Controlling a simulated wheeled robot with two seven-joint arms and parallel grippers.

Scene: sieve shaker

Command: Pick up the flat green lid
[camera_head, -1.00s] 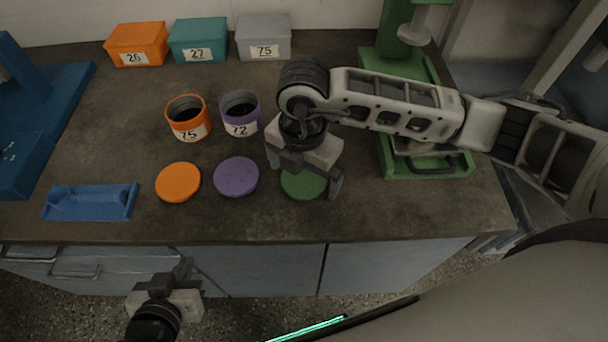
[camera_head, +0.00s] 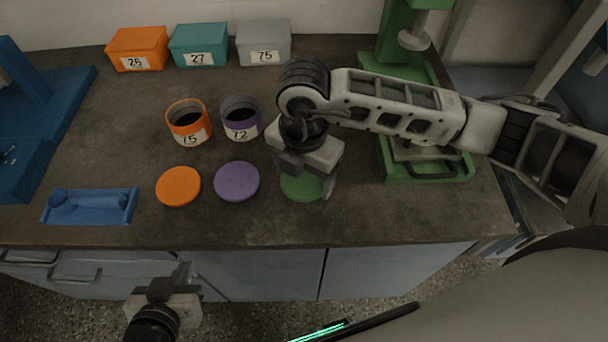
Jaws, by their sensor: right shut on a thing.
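The flat green lid (camera_head: 301,188) is low at the counter, right of the purple lid, partly hidden by my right gripper. My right gripper (camera_head: 305,184) reaches down over it from above and is shut on it, with a finger at each side. I cannot tell whether the lid touches the counter. My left gripper (camera_head: 168,278) is in front of the counter's front edge, over the floor, away from the lid; its fingers are too unclear to read.
An orange lid (camera_head: 178,186) and a purple lid (camera_head: 237,181) lie to the left. Behind them stand an orange cup (camera_head: 189,134) and a purple cup (camera_head: 240,130). A green machine (camera_head: 428,172) is at right, a blue holder (camera_head: 90,206) at left. Boxes (camera_head: 199,45) line the back.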

